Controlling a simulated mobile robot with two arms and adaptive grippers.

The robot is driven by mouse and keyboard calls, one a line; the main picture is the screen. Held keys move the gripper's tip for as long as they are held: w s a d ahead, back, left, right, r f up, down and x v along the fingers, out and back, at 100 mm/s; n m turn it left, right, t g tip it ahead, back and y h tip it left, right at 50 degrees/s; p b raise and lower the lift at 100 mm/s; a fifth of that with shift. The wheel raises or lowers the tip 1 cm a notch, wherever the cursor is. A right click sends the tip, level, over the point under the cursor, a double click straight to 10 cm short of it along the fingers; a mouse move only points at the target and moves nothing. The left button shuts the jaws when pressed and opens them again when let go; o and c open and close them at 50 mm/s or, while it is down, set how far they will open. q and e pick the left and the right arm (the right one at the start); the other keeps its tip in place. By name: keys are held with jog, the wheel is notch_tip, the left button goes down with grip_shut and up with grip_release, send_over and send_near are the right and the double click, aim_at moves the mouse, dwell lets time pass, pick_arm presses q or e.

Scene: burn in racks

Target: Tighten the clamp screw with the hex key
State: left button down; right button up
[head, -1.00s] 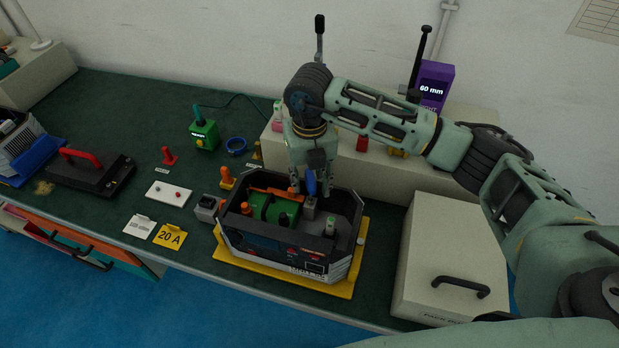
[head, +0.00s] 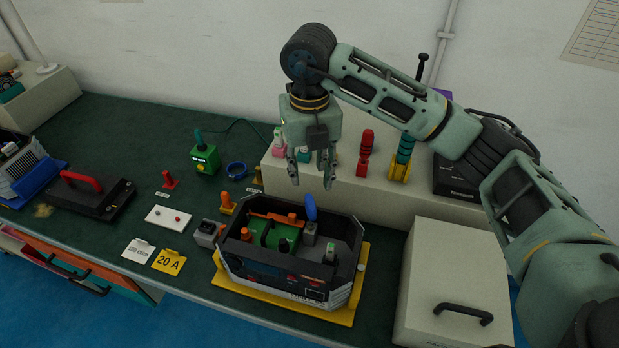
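A blue-handled tool (head: 310,208), which looks like the hex key, stands upright in the open black-and-grey unit (head: 262,266), on a small grey block (head: 309,233). The clamp screw cannot be made out; the tool and block hide that spot. My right gripper (head: 311,176) hangs above the tool, fingers pointing down and spread apart, with nothing between them. The fingertips are clear of the blue handle. My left gripper is not in view.
The unit sits on a yellow base (head: 283,300). A beige box with a black handle (head: 455,270) stands to its right. A yellow 20 A card (head: 168,262) lies left.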

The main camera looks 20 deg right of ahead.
aim_at(310, 202)
jog(key=f, duration=0.1)
jog(key=f+p, duration=0.1)
jog(key=f, duration=0.1)
jog(key=shift+s+f, duration=0.25)
jog(key=shift+f, duration=0.1)
jog(key=shift+m, duration=0.3)
notch_tip(310, 202, down, 7)
jog(key=shift+r+p, duration=0.2)
jog(key=shift+p, duration=1)
jog(key=shift+f, duration=0.6)
grip_shut()
jog(key=c, duration=0.7)
grip_release()
jog(key=shift+c, duration=0.2)
grip_shut()
